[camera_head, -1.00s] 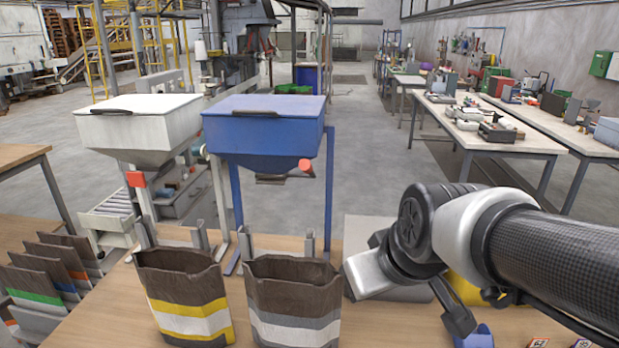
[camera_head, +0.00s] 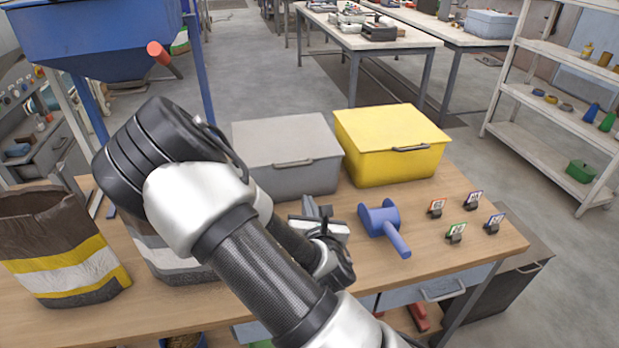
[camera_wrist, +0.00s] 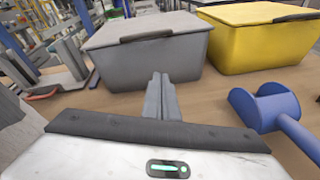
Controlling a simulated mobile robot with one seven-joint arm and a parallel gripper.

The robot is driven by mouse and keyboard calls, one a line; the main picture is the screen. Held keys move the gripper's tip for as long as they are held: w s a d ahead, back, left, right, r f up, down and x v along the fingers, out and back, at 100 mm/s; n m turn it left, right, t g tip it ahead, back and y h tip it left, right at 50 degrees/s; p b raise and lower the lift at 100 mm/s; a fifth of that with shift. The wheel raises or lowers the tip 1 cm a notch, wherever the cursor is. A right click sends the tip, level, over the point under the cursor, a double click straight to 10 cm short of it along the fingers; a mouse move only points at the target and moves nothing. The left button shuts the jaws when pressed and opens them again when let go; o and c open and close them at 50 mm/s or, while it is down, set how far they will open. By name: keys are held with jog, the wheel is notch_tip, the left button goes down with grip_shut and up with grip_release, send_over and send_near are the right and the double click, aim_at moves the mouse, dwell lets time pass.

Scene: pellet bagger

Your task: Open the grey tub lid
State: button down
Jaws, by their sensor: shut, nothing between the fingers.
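The grey tub (camera_head: 300,181) stands on the wooden table with its flat grey lid (camera_head: 284,139) shut. A dark handle (camera_head: 293,163) runs along the lid's front edge. In the wrist view the tub (camera_wrist: 150,62) is straight ahead, with its lid (camera_wrist: 150,28) and handle (camera_wrist: 146,37) facing me. My gripper (camera_head: 318,208) is in front of the tub, low over the table and apart from the handle. In the wrist view its fingers (camera_wrist: 160,82) are together and empty, pointing at the tub's front wall below the handle.
A yellow tub (camera_head: 390,150) stands right beside the grey one. A blue scoop (camera_head: 384,224) lies right of my gripper. Several small tags (camera_head: 456,232) stand at the table's right. A striped sack (camera_head: 60,250) stands at the left, another partly behind my arm.

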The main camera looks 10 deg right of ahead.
jog(key=w+r+n+t+y, duration=0.1)
jog(key=w+n, duration=0.3)
jog(key=w, duration=0.5)
jog(key=shift+a+r, duration=0.25)
jog(key=shift+r, duration=0.4)
jog(key=shift+r, duration=0.1)
